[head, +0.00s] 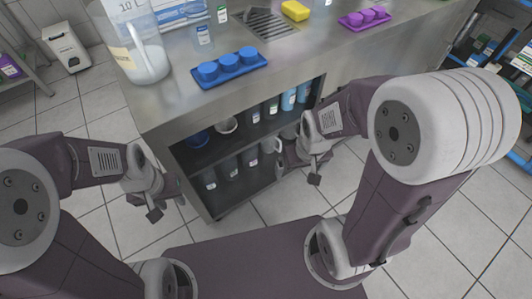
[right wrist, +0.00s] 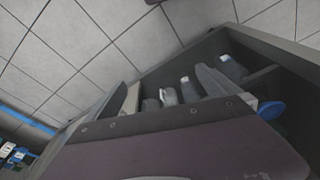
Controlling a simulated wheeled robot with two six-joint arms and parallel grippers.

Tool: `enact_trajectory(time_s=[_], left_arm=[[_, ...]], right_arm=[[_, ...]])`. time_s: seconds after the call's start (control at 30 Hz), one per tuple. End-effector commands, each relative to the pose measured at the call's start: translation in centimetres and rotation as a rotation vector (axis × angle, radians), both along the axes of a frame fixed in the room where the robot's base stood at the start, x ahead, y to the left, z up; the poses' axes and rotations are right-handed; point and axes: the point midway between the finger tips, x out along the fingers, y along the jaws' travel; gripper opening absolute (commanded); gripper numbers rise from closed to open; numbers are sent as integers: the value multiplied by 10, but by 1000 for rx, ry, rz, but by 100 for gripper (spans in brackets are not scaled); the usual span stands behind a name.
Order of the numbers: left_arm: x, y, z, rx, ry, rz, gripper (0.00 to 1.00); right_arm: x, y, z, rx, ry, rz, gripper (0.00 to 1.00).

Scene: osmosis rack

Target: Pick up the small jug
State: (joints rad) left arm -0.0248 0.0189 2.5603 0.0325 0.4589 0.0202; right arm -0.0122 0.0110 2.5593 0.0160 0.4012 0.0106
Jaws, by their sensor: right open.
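A large translucent jug (head: 143,62) with a handle and a "10" marking stands on the steel counter at the upper left of the head view. My left gripper (head: 168,206) is open and empty, low in front of the cabinet's left side. My right gripper (head: 298,174) is open and empty in front of the cabinet's open shelves. In the right wrist view its two fingers (right wrist: 172,90) stand apart, with shelf bottles visible beyond them.

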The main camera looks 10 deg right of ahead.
Motion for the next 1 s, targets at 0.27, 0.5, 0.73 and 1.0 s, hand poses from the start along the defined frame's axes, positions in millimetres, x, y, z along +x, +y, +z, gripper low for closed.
enact_trajectory(time_s=[0.27,0.5,0.73,1.0], left_arm=[[0,0,-179,0,0,0,36],[0,0,-269,0,0,0,36],[0,0,-301,0,-1,0,36],[0,0,-298,0,-1,0,36]], right_arm=[[24,-5,-178,-12,-70,6,100],[89,-16,-274,-34,-229,20,100],[224,-32,-321,-35,-606,68,100],[304,-32,-330,36,-959,117,100]])
